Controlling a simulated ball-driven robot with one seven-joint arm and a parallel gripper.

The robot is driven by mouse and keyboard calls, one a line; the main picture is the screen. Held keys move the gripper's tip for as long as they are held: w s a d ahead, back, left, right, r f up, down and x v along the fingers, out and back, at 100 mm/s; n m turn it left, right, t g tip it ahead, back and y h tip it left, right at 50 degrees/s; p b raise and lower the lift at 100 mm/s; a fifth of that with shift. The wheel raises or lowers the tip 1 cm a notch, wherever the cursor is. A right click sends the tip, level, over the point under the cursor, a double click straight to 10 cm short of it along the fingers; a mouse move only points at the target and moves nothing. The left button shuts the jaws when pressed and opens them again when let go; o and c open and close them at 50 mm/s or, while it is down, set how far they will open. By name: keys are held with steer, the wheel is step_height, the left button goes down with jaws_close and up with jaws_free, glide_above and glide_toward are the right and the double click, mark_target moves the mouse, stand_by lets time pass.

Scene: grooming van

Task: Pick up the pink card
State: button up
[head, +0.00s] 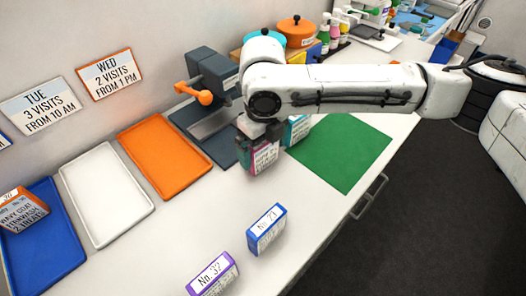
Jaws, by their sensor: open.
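The pink card (265,158), a small upright block with a pink edge and a printed white label, stands on the white counter in the middle of the head view. My gripper (259,137) is directly above it, pointing down, with its open fingers at the card's top. The fingers hide the card's upper part. I cannot tell whether they touch it. A teal card (298,130) stands close behind and to the right, partly hidden by my arm.
A blue card (267,229) and a purple card (213,275) stand nearer the front. An orange card (22,210) is in the blue tray (55,262). White (105,195) and orange (165,155) trays lie left. A green mat (345,150) lies right.

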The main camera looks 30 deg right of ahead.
steer(key=shift+c, duration=0.2)
steer(key=c, duration=0.7)
steer(key=shift+c, duration=0.2)
